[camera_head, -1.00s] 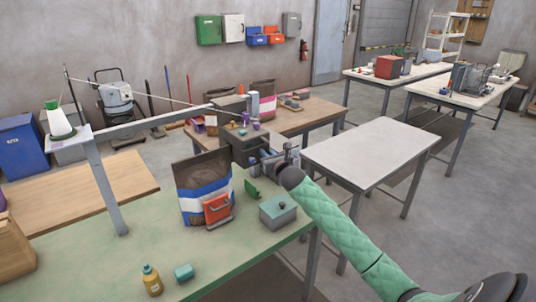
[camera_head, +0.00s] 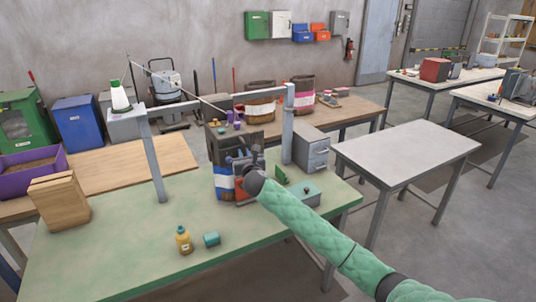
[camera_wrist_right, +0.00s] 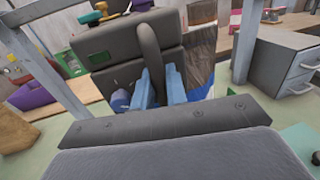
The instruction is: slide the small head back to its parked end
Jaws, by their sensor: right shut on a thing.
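The small head is a dark grey box (camera_head: 224,142) on the grey overhead rail (camera_head: 190,103), left of the right post (camera_head: 288,125). My right gripper (camera_head: 246,160) is at its front. In the wrist view, the blue fingers of my right gripper (camera_wrist_right: 160,88) are shut around a dark upright handle (camera_wrist_right: 150,45) on the front of the head (camera_wrist_right: 115,50). The handle is largely hidden in the head view. My left gripper is not in view.
A blue and white bag (camera_head: 224,182) stands below the head, partly hidden. A teal-lidded box (camera_head: 300,193) and grey drawer unit (camera_head: 312,150) are right of it. The green bench's left middle is clear.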

